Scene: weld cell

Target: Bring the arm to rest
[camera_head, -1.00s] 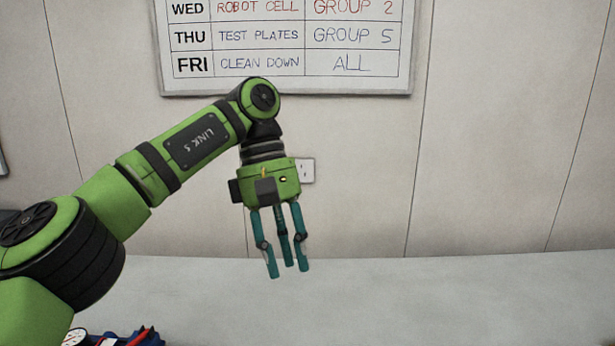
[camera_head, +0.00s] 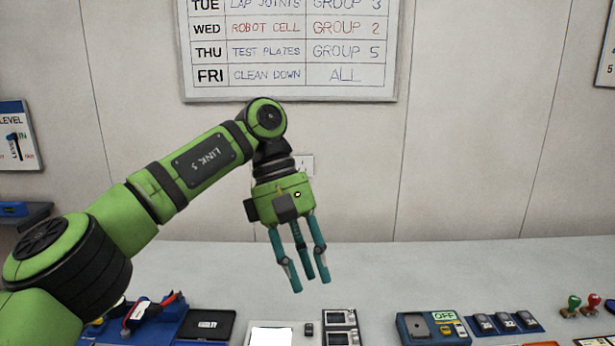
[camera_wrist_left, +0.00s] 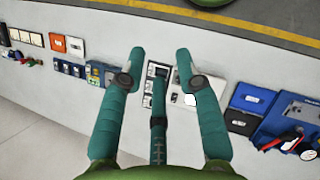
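My left gripper (camera_head: 311,284) hangs fingers down from the green left arm, in front of the back wall and above the bench. Its three teal fingers are spread apart with nothing between them. In the left wrist view the same gripper (camera_wrist_left: 160,70) shows its fingers apart and empty, with the bench and its devices beyond them. My right gripper is not in either view.
The grey bench (camera_head: 450,270) is bare towards the wall. Along its near side are a blue device with an OFF sign (camera_head: 432,328), a black tray (camera_head: 206,325), a white panel (camera_head: 270,335) and red and green stamp-like knobs (camera_head: 574,302). A whiteboard (camera_head: 290,93) hangs behind.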

